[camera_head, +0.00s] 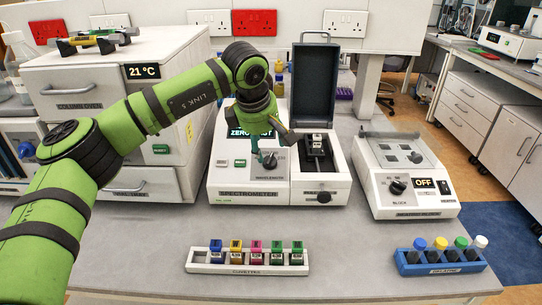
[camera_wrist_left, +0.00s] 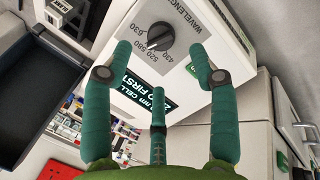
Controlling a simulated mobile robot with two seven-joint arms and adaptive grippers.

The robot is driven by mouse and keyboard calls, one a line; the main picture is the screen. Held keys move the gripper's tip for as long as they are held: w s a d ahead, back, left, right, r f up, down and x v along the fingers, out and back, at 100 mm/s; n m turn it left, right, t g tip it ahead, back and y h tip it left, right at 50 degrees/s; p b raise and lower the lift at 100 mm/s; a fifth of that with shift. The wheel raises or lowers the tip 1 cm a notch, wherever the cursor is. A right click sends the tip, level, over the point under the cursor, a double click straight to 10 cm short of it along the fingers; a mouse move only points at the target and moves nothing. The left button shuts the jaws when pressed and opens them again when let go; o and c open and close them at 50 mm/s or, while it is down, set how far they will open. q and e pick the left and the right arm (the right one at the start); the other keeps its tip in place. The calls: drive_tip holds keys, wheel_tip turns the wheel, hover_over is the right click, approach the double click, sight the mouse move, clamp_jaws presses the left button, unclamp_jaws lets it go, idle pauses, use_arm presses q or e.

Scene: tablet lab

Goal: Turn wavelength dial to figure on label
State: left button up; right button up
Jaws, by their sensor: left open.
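The spectrometer (camera_head: 240,180) stands in the middle of the bench. Its black wavelength dial (camera_head: 270,160) is partly covered by my left gripper (camera_head: 262,150) in the head view. The display (camera_wrist_left: 145,92) is partly hidden and reads something like "ZERO FIRST". My right gripper is not in view.
The sample lid (camera_head: 316,85) stands open, with a dark holder (camera_head: 318,145) in the bay. A heating block (camera_head: 405,175) is to the right. A cuvette rack (camera_head: 200,262) and a blue rack (camera_head: 410,268) stand in front. The bench between the racks is clear.

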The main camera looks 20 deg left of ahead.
sight(271, 159)
use_arm(q)
drive_tip(key=p+x, duration=0.1)
drive_tip(key=x, duration=0.5)
drive_tip(key=shift+d+p, duration=0.15)
drive_tip(key=shift+p, duration=0.15)
drive_tip(key=shift+f, duration=0.1)
drive_tip(key=c, duration=1.1)
